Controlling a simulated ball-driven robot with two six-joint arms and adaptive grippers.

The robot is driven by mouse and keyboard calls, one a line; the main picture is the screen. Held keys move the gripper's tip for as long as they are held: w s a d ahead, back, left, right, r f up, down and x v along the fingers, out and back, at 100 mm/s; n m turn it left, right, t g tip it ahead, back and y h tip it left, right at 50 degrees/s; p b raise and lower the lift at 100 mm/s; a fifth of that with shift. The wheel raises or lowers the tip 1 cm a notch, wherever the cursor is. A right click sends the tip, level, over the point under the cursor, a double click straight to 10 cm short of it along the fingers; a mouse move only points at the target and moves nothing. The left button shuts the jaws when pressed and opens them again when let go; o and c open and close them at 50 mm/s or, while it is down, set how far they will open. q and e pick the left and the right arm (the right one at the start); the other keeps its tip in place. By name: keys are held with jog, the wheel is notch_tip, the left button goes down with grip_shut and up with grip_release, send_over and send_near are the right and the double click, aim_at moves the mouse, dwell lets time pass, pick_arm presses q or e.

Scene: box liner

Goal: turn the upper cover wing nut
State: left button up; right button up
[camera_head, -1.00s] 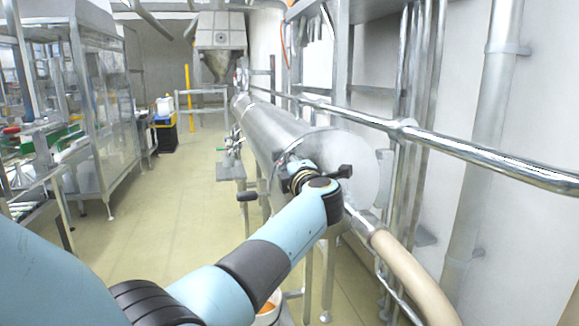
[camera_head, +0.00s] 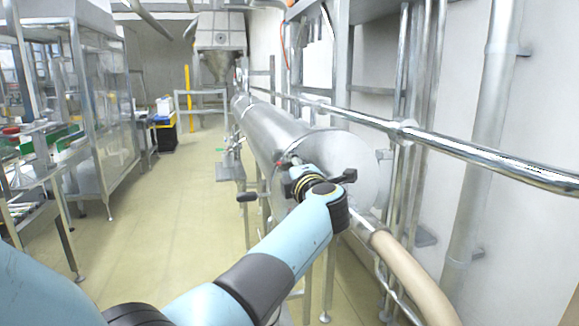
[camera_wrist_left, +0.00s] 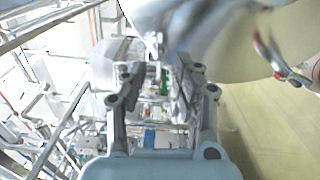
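The large steel cylinder (camera_head: 275,132) lies lengthwise along the wall, with its round end cover (camera_head: 362,160) facing me. My left gripper (camera_head: 290,162) is in front of the left part of this cover, and my wrist hides some of it. A small red spot shows by the gripper tips. I cannot make out the upper wing nut in the head view. In the wrist view the two fingers of my left gripper (camera_wrist_left: 157,75) stand apart, with no held thing visible between them. A curved metal part with red (camera_wrist_left: 278,62) is right of the fingers. My right gripper is not in view.
A beige hose (camera_head: 408,275) is at lower right. A black knob (camera_head: 246,197) is left of the arm. The aisle floor (camera_head: 165,225) is clear.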

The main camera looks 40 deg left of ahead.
pick_arm(q)
jog(key=v, duration=0.5)
jog(key=shift+s+d, duration=0.1)
jog(key=shift+d, duration=0.05)
